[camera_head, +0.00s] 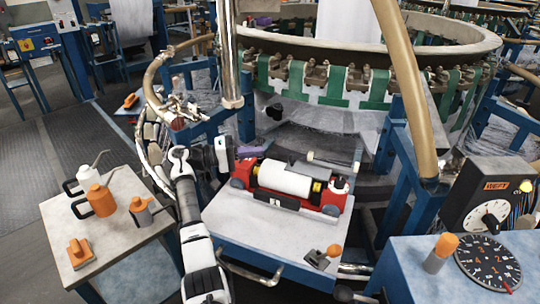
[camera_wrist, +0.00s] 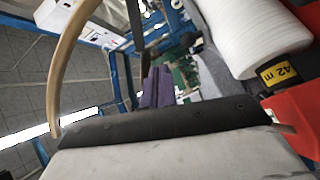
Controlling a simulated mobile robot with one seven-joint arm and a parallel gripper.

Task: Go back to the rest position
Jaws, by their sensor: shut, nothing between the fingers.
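My gripper (camera_head: 250,152) is at the back left of the red shuttle, with its purple fingers pointing right in the head view. In the wrist view my gripper (camera_wrist: 157,88) shows as two purple fingers close side by side, shut with nothing between them. The red shuttle (camera_head: 334,200) carries a white roll (camera_head: 284,179) and lies on a pale table (camera_head: 250,236). In the wrist view the roll (camera_wrist: 240,35) and a yellow "42 m" label (camera_wrist: 279,70) are at the right. Whether the fingers touch anything is unclear.
The round loom (camera_head: 440,40) with green straps stands behind the table. A tan pole (camera_head: 410,90) and the WEFT control box (camera_head: 490,190) stand at right. Floor (camera_head: 40,180) is open at far left.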

